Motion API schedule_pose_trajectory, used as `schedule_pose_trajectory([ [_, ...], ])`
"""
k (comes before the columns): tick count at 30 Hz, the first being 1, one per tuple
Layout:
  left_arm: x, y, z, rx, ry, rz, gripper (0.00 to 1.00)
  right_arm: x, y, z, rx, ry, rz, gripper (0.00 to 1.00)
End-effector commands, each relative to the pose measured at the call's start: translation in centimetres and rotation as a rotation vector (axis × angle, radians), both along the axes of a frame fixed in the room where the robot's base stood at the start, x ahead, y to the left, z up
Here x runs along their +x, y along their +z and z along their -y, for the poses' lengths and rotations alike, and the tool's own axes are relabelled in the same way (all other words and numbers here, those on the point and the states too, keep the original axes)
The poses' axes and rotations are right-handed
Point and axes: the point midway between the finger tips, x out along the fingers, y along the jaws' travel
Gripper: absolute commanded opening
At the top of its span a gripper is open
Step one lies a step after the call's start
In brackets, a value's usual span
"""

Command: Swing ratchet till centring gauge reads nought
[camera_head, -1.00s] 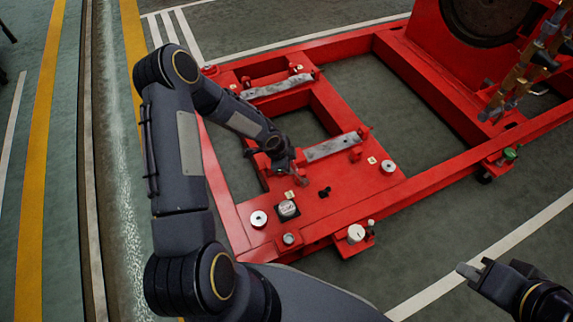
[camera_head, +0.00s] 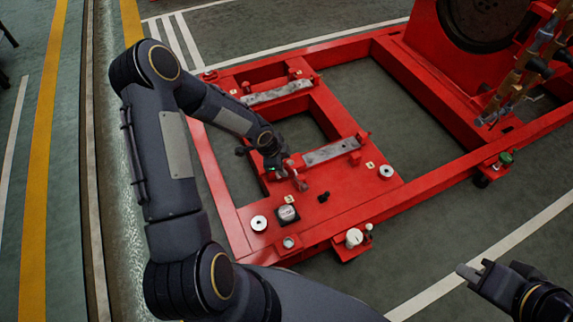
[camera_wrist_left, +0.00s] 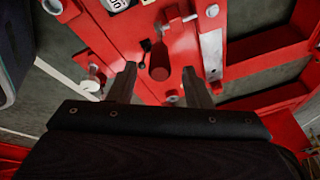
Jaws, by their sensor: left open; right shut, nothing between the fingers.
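The red machine frame carries a small square gauge with a white face (camera_head: 287,213); its edge also shows in the left wrist view (camera_wrist_left: 118,4), with the reading too small or cut off to tell. A dull red upright handle, which looks like the ratchet's (camera_wrist_left: 158,62), stands on the plate; it also shows in the head view (camera_head: 298,181). My left gripper (camera_head: 283,175) is open at the handle. In the left wrist view its fingers (camera_wrist_left: 158,82) lie to either side of the handle, with gaps. My right gripper (camera_head: 470,272) is shut and empty, well away at the lower right.
A grey metal bar (camera_head: 331,152) lies on the frame beyond the handle. White round knobs (camera_head: 354,237) and a green-topped knob (camera_head: 506,158) stick up along the near edge. A large red housing (camera_head: 425,50) stands at the upper right.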

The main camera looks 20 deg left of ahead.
Motion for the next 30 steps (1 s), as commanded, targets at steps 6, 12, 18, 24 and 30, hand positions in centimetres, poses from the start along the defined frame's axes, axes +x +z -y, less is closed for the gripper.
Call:
schedule_pose_trajectory([
  [6,-0.53,1.77,-0.39,-0.001,0.001,-0.001,0.45,0.01,0.83,0.00,0.000,0.000,0.000,0.00],
  [12,-0.56,1.75,-0.41,0.000,0.000,-0.001,0.45,0.00,0.76,0.00,0.000,0.000,0.000,0.00],
  [18,-0.56,1.74,-0.41,0.000,0.000,-0.001,0.45,0.00,0.76,0.00,0.000,0.000,0.000,0.00],
  [24,-0.55,1.74,-0.42,0.000,0.000,-0.001,0.45,0.00,0.76,0.00,0.000,0.000,0.000,0.00],
  [30,-0.55,1.73,-0.42,0.000,0.000,-0.001,0.45,0.00,0.76,0.00,0.000,0.000,0.000,0.00],
])
